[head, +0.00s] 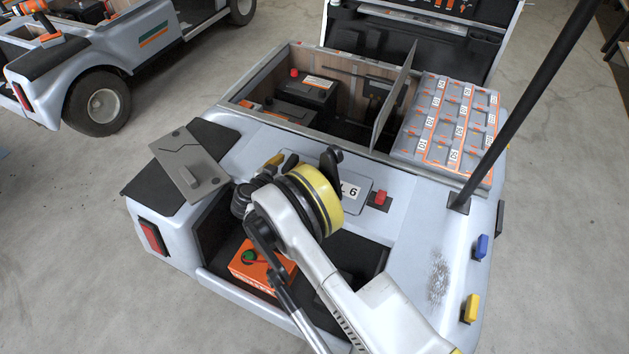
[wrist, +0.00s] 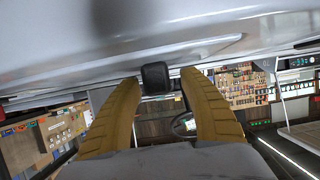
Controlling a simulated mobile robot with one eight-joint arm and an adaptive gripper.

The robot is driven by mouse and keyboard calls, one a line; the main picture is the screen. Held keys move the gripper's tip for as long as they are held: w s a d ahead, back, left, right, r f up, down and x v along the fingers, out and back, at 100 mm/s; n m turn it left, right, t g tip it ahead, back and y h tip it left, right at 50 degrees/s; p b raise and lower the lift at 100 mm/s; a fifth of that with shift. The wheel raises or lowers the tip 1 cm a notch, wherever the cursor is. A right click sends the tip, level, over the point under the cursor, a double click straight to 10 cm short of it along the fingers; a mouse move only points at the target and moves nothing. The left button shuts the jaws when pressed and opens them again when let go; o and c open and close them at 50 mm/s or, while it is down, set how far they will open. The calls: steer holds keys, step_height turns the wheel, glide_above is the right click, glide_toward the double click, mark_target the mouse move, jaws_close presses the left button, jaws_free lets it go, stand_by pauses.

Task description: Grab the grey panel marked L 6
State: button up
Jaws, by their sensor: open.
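The grey panel marked L 6 (head: 355,191) lies on the cart's grey rear deck. Its label shows just right of my arm's yellow ring, and its left part is hidden behind my arm. My gripper is largely hidden by the arm in the head view, where only a bit of yellow shows. In the wrist view my gripper (wrist: 160,77) has its two yellow-brown fingers open. A small black block (wrist: 157,77) appears between the fingertips, against a grey surface (wrist: 200,45). I cannot tell whether the fingers touch it.
A loose grey plate (head: 176,160) with a handle lies at the deck's left. An orange box (head: 252,263) sits in the recess below. Behind are an open bay with batteries (head: 306,96), an upright panel (head: 392,105) and a numbered case (head: 440,125). A black post (head: 530,95) rises right.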

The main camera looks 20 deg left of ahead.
steer(key=shift+r, duration=0.1)
jaws_close()
steer(key=shift+s, duration=0.1)
